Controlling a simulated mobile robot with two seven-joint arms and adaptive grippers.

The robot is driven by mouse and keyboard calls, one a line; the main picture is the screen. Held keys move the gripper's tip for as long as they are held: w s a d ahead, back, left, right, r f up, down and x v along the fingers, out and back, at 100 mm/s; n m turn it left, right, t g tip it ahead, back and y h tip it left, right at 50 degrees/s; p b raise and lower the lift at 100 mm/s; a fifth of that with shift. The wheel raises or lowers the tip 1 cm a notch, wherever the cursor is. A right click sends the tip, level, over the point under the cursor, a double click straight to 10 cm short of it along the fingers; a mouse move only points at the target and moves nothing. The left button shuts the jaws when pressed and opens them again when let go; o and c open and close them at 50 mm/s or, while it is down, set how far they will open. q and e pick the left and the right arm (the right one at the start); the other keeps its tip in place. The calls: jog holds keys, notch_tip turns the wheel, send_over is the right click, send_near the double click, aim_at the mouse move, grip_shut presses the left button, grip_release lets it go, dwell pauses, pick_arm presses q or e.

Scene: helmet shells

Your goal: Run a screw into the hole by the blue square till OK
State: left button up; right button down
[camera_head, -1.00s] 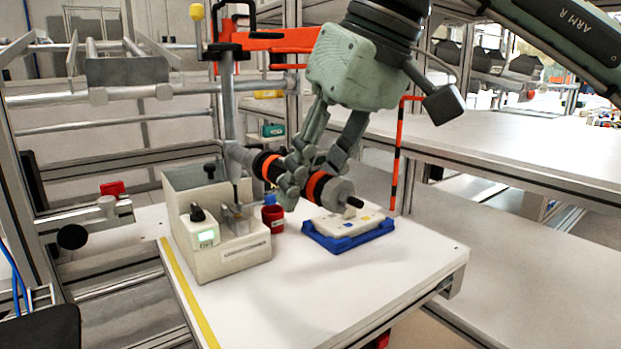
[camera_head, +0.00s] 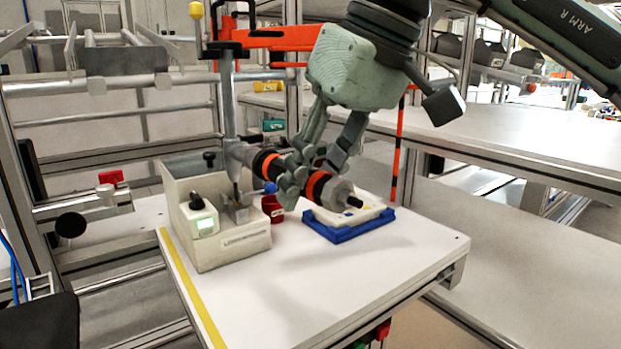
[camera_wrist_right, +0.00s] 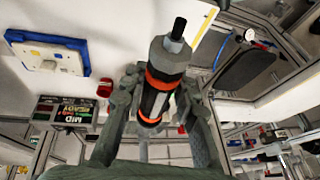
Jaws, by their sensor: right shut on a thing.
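My right gripper (camera_head: 318,172) is shut around the body of a dark power screwdriver (camera_head: 268,165) with orange bands. It also shows in the wrist view (camera_wrist_right: 158,90). The screwdriver lies nearly level; its angled head is at the left, with a thin bit pointing down at the screw feeder (camera_head: 232,248). Whether a screw is on the bit cannot be told. The white plate (camera_head: 372,216) sits on a blue tray (camera_head: 345,236), partly behind the screwdriver's rear end; it is clearer in the wrist view (camera_wrist_right: 52,57). Its blue square is not clear. My left gripper is not in view.
A red cup (camera_head: 273,210) stands between feeder and tray. An orange arm (camera_head: 265,40) on a post rises behind. A panel with lit words (camera_wrist_right: 68,111) shows in the wrist view. The table's front (camera_head: 330,290) is clear; shelves stand to the right.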

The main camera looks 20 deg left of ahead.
jog(key=shift+f, duration=0.25)
dwell(0.5)
jog(key=shift+r, duration=0.15)
notch_tip(320, 180, up, 6)
jog(key=p, duration=0.4)
jog(key=shift+p, duration=0.3)
jog(key=w+d+p, duration=0.1)
jog(key=w+d, duration=0.4)
jog(key=d, duration=0.2)
jog(key=shift+w, duration=0.4)
